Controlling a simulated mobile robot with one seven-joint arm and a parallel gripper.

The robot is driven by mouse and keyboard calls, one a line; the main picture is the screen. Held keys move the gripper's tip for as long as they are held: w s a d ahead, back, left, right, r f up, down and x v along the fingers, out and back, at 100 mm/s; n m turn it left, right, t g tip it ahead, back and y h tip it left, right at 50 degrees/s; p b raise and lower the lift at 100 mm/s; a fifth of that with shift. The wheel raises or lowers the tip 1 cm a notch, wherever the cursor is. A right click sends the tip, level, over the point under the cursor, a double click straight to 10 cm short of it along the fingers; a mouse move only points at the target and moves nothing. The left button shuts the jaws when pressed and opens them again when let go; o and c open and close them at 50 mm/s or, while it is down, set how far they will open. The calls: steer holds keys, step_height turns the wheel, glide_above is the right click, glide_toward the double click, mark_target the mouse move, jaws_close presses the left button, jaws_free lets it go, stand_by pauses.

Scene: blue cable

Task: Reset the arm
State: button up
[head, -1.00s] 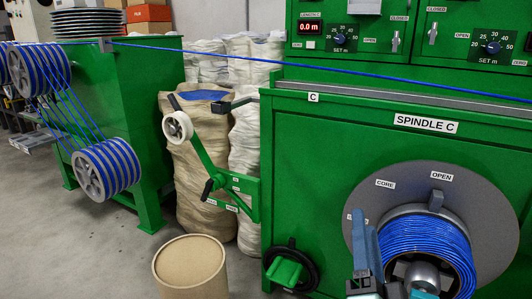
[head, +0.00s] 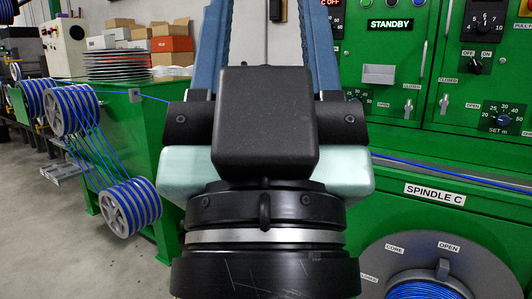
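My gripper (head: 266,22) fills the middle of the head view, large and close to the camera. Its two blue-grey fingers point upward and stand well apart, with nothing seen between them; their tips are cut off by the top edge. The blue cable (head: 440,168) runs behind it from the left machine to the right along the green machine. A blue coil (head: 420,291) sits on the spindle's grey disc (head: 475,275) at lower right, mostly cut off by the bottom edge.
The green machine (head: 480,220) with knobs and switches fills the right side. Blue-wound pulleys (head: 130,207) and a green stand (head: 170,115) are at left. Boxes (head: 170,35) stand at the back. Grey floor (head: 55,250) is open at lower left.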

step_height(320, 180, up, 26)
steer(key=p, duration=2.3)
steer(key=shift+f, duration=0.15)
